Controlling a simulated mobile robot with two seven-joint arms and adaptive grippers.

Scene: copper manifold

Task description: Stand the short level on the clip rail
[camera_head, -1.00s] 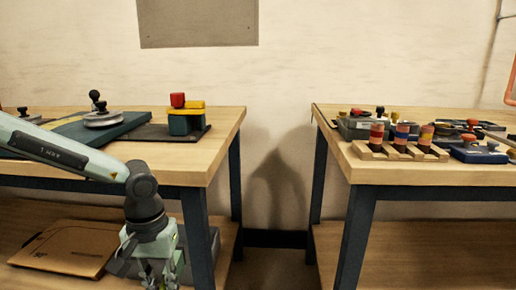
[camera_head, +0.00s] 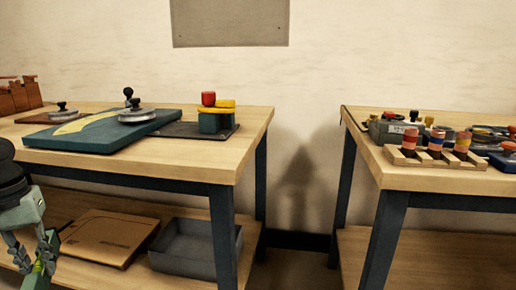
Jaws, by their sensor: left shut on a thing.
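My left gripper (camera_head: 38,262) is at the lower left edge, pointing down in front of the left table. I cannot pick out the clip rail for certain; a reddish-brown piece with upright parts (camera_head: 20,95) stands at the far left of the left table. My right gripper is not in view.
The left table (camera_head: 215,160) holds a dark teal board (camera_head: 65,137) with knobbed discs and a coloured block stack (camera_head: 214,120). A grey bin (camera_head: 190,250) and brown board (camera_head: 108,240) lie below. The right table holds a wooden rack (camera_head: 405,158) of striped cylinders. A gap separates the tables.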

